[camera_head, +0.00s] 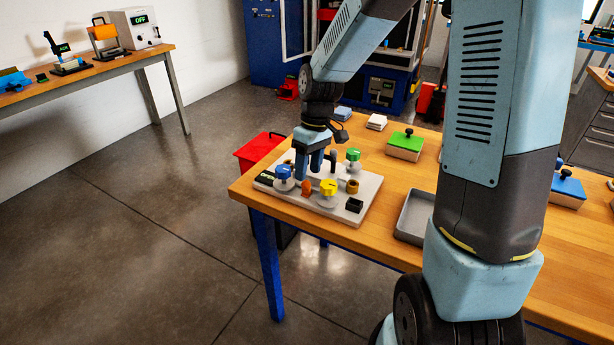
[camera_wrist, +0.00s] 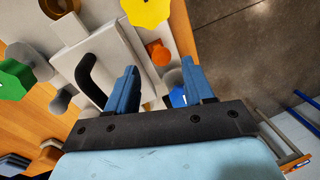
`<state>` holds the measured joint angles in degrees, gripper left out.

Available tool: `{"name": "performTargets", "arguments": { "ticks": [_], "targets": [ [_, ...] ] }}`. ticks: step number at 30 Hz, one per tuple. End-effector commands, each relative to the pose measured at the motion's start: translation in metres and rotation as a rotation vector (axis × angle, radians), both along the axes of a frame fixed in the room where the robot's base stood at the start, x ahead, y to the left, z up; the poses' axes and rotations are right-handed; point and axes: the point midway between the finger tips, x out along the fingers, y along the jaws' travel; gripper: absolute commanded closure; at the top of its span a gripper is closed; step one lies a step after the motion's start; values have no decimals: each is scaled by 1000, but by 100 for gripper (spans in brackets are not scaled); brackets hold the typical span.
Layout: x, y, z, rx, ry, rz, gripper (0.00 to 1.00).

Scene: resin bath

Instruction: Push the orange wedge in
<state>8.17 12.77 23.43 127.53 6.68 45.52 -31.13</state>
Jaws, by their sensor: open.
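The orange wedge (camera_head: 306,188) stands on the pale board (camera_head: 345,215) at the table's left end, between the blue knob (camera_head: 283,172) and the yellow knob (camera_head: 328,187). In the wrist view the orange wedge (camera_wrist: 159,53) shows beyond the gap between my fingers. My gripper (camera_head: 309,166) points down over the board. In the wrist view my gripper (camera_wrist: 160,78) is open, with nothing seen between its fingers. The wedge looks apart from both fingers. How deep its lower part sits cannot be told.
A green knob (camera_head: 353,155), a brass-coloured cup (camera_head: 352,186) and a black handle (camera_wrist: 88,85) rise from the board close to my gripper. A grey tray (camera_head: 415,218) and a green-topped block (camera_head: 405,143) are to the right. A red bin (camera_head: 258,148) stands beside the table.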

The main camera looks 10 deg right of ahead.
Motion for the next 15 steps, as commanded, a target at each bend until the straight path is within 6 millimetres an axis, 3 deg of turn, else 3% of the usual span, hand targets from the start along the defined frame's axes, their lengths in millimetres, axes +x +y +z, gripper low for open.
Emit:
{"name": "performTargets", "arguments": {
  "ticks": [7, 15],
  "targets": [
    [0, 0, 31, 0, 2, 9, 49],
    [-1, 0, 44, 1, 7, 14, 49]
  ]
}}
